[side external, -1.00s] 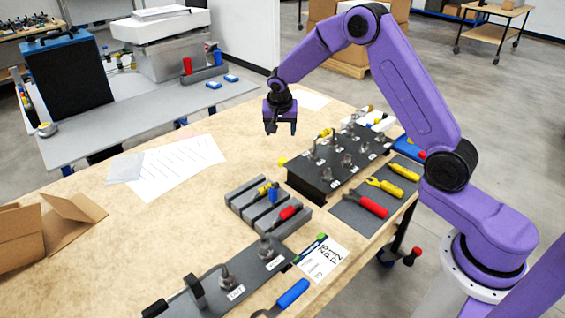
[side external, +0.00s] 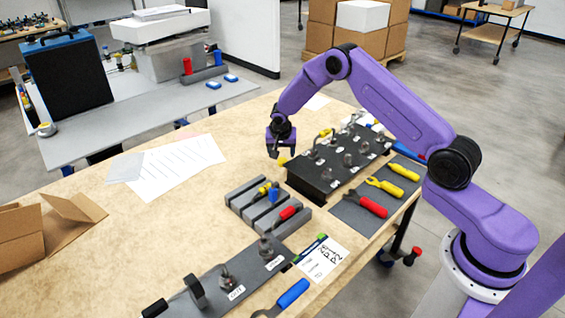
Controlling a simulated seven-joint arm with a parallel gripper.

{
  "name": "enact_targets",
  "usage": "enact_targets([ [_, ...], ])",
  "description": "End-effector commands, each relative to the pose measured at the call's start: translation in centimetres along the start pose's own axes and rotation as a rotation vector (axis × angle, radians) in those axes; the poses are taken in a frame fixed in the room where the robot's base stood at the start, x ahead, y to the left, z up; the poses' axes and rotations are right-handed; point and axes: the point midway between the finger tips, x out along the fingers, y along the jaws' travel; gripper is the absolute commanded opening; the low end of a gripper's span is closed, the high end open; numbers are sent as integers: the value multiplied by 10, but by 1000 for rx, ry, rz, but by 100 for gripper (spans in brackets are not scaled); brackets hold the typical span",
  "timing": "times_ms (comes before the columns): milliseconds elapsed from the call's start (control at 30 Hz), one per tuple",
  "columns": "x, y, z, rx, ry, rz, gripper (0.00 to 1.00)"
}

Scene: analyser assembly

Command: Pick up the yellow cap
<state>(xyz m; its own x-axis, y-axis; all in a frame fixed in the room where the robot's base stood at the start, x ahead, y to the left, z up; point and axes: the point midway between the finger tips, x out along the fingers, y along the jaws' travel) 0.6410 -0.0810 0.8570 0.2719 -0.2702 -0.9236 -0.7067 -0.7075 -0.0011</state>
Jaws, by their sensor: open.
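The black panel box with several fittings stands close to the right of my gripper. A grey slotted block (side external: 240,205) holds yellow, blue and red pieces nearer the front. Tools lie on a dark mat (side external: 352,212) at the right.

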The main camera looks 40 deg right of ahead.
Motion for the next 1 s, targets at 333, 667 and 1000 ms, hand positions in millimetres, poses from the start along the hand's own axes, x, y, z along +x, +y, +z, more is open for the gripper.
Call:
enact_targets([
  [333,42,3,1,-1,-1,1,66],
  [667,46,4,1,0,-1,1,66],
  [1000,46,3,1,0,-1,1,10],
])
